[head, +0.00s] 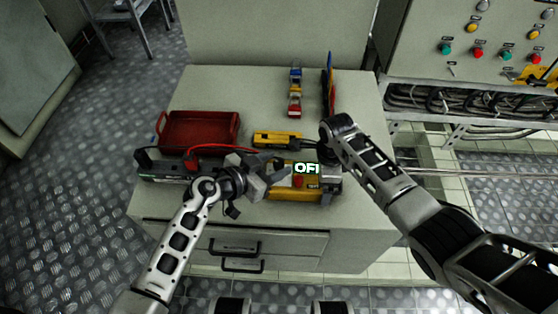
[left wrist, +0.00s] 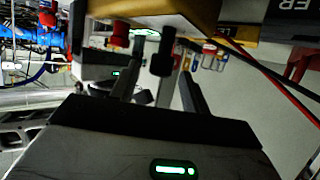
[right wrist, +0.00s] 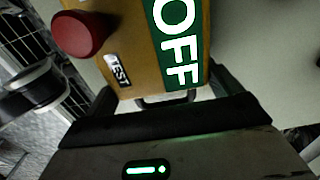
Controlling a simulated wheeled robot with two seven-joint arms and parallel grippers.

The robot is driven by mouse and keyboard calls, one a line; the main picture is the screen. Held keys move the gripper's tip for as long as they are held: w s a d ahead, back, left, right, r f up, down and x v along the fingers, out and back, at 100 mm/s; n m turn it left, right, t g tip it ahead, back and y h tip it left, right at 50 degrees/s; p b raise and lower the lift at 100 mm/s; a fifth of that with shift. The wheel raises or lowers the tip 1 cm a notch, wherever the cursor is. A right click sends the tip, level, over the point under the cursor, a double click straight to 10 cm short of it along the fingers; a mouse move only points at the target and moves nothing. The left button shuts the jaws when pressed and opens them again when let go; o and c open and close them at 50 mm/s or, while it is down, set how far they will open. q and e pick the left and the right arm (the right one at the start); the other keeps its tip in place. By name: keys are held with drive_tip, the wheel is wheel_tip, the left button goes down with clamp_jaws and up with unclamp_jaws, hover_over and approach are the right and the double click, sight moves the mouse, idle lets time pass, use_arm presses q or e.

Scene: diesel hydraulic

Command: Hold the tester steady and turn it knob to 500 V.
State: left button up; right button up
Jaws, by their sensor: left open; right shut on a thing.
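The yellow tester (head: 285,194) lies near the front edge of the grey cabinet top. Its green label (head: 305,168) reads OFF, partly cut off in the head view; the right wrist view shows OFF (right wrist: 175,45) in full. A red round button (right wrist: 80,33) stands beside a TEST label (right wrist: 118,70). My right gripper (right wrist: 160,92) is shut on the tester's end, one finger on each side. My left gripper (head: 268,177) is open at the tester's left part and covers some of it.
A red tray (head: 199,116) sits at the back left, with a dark box (head: 160,172) and red cable before it. A yellow instrument (head: 277,138) lies behind the tester. Blue and red items (head: 295,90) lie farther back. A button panel (head: 470,40) stands at right.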

use_arm(q)
drive_tip(key=shift+x, duration=1.05)
drive_tip(key=c, duration=1)
